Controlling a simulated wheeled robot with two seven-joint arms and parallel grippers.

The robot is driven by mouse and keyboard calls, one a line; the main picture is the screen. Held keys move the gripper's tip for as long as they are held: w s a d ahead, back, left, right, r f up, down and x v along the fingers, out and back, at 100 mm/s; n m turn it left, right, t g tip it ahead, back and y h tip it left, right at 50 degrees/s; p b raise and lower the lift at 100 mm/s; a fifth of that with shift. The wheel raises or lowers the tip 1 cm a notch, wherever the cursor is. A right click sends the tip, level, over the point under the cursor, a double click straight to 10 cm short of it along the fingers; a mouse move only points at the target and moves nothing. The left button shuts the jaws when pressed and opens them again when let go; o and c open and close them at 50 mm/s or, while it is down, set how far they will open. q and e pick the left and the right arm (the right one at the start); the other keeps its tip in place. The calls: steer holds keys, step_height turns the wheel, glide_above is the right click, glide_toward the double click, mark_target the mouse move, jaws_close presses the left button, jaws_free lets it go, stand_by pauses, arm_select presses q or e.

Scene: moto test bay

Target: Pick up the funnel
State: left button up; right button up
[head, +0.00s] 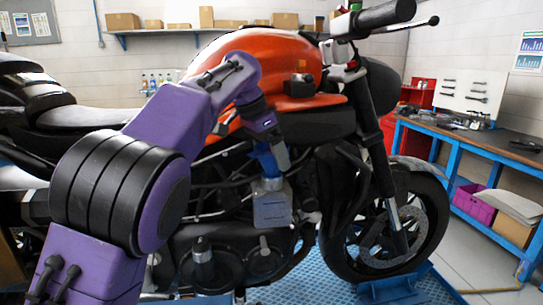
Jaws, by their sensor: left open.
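A blue funnel (264,160) shows in the middle of the head view, in front of the motorcycle's engine. Its lower end is at the top of a grey-blue container (272,208), and I cannot tell how far it sits inside. My left gripper (275,153) points down at the funnel, with a finger beside its right side. The gripper is open; its other finger is hard to make out, and I cannot tell whether it touches the funnel. My purple left arm covers part of the motorcycle. My right gripper is not in view.
A motorcycle with an orange tank (270,58) fills the middle, close behind the funnel. It stands over a blue ribbed platform (335,284). A blue workbench (470,145) with tools stands at the right, beside a red cabinet (417,92). Open floor shows at lower right.

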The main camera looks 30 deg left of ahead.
arm_select(q)
steer(key=shift+w+d+f, duration=0.1)
steer(key=shift+d+f, duration=0.15)
steer(key=shift+s+d, duration=0.1)
steer(key=shift+s, duration=0.15)
steer(key=shift+w+f, duration=0.15)
steer(key=shift+w, duration=0.05)
steer(key=c, duration=0.8)
steer(key=shift+s, duration=0.1)
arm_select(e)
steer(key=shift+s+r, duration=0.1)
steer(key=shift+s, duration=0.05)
